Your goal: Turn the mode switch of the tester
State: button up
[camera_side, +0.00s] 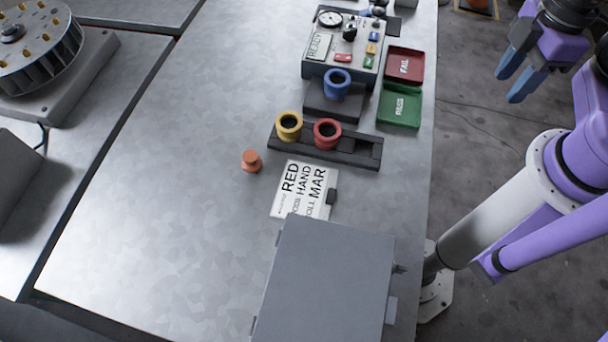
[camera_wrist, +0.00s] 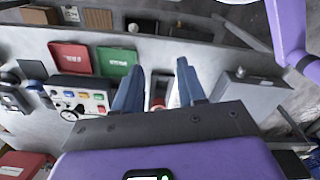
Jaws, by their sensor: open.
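The tester (camera_side: 312,70) is a grey box at the top middle of the side view, with a round dial, a READY display and several coloured buttons. A black knob (camera_side: 350,33), which looks like the mode switch, stands on its panel beside the dial. My gripper (camera_side: 509,86) has blue fingers and hangs right of the table, well apart from the tester. In the wrist view my gripper (camera_wrist: 160,66) is open and empty.
A red FAIL tray (camera_side: 404,64) and a green PASS tray (camera_side: 398,106) sit right of the tester. Blue, yellow and red rollers stand in dark holders (camera_side: 358,151) in front of it. A grey case (camera_side: 325,285) lies nearer. The table's left middle is clear.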

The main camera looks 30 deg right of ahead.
jog(key=shift+c, duration=0.2)
dwell(0.4)
notch_tip(320, 180, up, 2)
jog(key=n, duration=0.4)
send_over(349, 30)
notch_tip(349, 30, down, 16)
jog(key=shift+f, duration=0.1)
grip_shut()
